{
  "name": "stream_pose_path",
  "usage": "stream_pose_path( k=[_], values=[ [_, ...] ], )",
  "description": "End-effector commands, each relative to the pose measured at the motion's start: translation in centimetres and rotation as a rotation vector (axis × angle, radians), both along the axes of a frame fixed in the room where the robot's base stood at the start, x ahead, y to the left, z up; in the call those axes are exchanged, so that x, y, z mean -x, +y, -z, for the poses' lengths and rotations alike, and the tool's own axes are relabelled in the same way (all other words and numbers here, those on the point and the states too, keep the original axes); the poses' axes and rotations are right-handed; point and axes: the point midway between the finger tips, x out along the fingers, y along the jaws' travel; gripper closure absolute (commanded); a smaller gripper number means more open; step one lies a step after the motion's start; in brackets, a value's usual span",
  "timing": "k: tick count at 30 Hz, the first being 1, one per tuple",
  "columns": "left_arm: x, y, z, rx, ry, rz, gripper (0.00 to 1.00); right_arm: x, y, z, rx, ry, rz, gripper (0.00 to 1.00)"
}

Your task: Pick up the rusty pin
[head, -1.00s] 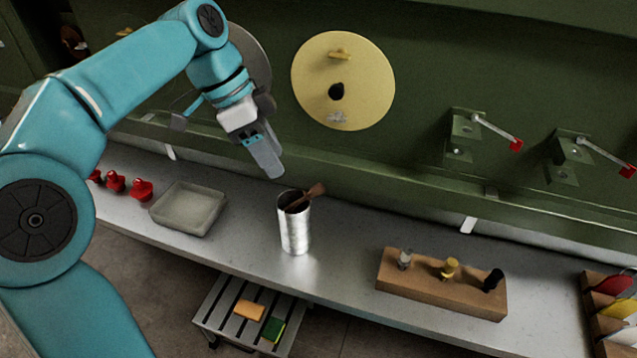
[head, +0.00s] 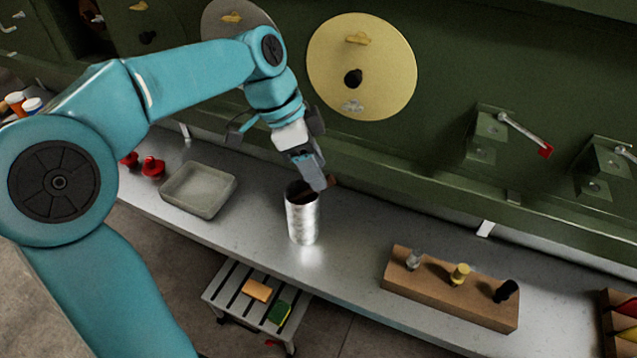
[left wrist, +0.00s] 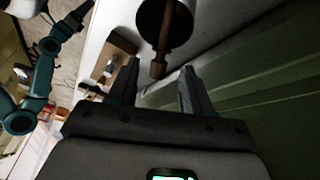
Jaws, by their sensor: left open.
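The rusty pin (left wrist: 159,62) is a brown rod with a thicker end. It leans in a shiny metal can (head: 303,220), its upper end sticking out past the rim. In the head view only a bit of the pin (head: 333,181) shows beside my left gripper (head: 318,184), which is right above the can's mouth. In the left wrist view my left gripper (left wrist: 160,76) is open, and the pin's end lies between and just beyond its fingertips. The pin's lower part is hidden in the dark can (left wrist: 150,22). I cannot make out the jaws of my right gripper.
A grey tray (head: 198,190) and red knobs (head: 153,167) sit left of the can on the bench. A wooden block (head: 450,292) with several small plugs stands to the right. The green wall with a yellow disc (head: 362,66) rises close behind. Bench between can and block is clear.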

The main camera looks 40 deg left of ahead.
Motion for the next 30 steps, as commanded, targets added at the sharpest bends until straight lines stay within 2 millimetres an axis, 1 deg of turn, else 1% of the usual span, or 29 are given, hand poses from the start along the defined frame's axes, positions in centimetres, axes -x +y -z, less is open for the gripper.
stream_pose_path(
  k=[3,7,10,15,16,17,18,20,30],
  values=[
    [-0.5,-1.1,1.7,0.001,0.006,0.003,0.50,0.0,0.0,-0.6,0.000,0.000,0.000,0.01],
    [-0.9,-1.6,3.3,0.001,0.003,0.001,0.50,0.0,0.0,-0.6,0.000,0.000,0.000,0.01],
    [-1.0,-1.8,3.7,0.000,0.002,0.001,0.50,0.0,0.0,-0.6,0.000,0.000,0.000,0.01],
    [-1.2,-1.7,3.7,0.000,0.000,0.001,0.50,0.0,0.0,-0.6,0.000,0.000,0.000,0.01],
    [-1.2,-1.7,3.7,0.000,0.000,0.001,0.57,0.0,0.0,-0.6,0.000,0.000,0.000,0.01],
    [-1.2,-1.7,3.7,0.000,0.000,0.001,0.67,0.0,0.0,-0.6,0.000,0.000,0.000,0.01],
    [-1.1,-1.7,3.7,0.000,0.000,0.001,0.80,0.0,0.0,-0.6,0.000,0.000,0.000,0.01],
    [-1.1,-1.7,3.7,0.000,0.000,0.001,0.99,0.0,0.0,-0.6,0.000,0.000,0.000,0.01],
    [-1.1,-1.7,3.6,0.000,0.001,0.001,1.00,0.0,0.0,-0.6,0.000,0.000,0.000,0.01]
  ],
)
